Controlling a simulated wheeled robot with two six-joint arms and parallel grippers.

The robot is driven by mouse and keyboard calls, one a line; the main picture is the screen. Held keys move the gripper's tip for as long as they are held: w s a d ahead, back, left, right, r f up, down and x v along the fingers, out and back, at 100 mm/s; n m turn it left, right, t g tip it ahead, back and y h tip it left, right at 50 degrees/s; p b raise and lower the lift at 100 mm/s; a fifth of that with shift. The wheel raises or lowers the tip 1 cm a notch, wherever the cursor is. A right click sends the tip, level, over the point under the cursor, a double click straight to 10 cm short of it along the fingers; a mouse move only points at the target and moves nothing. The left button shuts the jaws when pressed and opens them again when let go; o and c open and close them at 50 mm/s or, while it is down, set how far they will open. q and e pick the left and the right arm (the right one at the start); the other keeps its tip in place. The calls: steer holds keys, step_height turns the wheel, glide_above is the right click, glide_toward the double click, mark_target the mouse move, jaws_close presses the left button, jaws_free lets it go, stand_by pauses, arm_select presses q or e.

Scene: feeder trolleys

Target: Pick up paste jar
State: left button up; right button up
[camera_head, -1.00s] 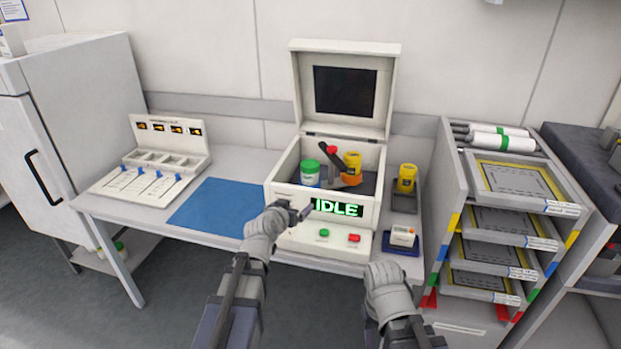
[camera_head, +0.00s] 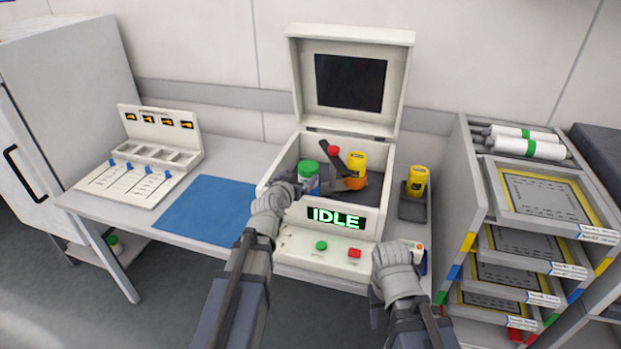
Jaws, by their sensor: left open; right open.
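The paste jar (camera_head: 308,177), with a green lid and a pale body with a blue band, sits inside the open white machine (camera_head: 330,242) on the left side of its well. My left gripper (camera_head: 294,186) is open at the machine's front left edge, just in front of the jar, and hides part of it. I cannot tell whether it touches the jar. My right gripper (camera_head: 414,250) is open and empty at the machine's front right, in front of a small white device (camera_head: 420,262).
A yellow jar (camera_head: 356,165) and a red-tipped dark lever (camera_head: 332,156) stand beside the paste jar. The raised lid (camera_head: 350,83) is behind. Another yellow jar (camera_head: 418,180) stands right of the machine. A blue mat (camera_head: 208,211) lies clear at left. A tray rack (camera_head: 475,230) stands right.

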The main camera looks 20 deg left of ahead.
mark_target(307, 168)
arm_select(q)
steer(key=shift+b+x, duration=1)
steer(key=shift+x, duration=2.95)
steer(key=shift+d+r, duration=0.15)
steer(key=shift+s, duration=0.1)
steer(key=shift+c, duration=0.2)
jaws_close()
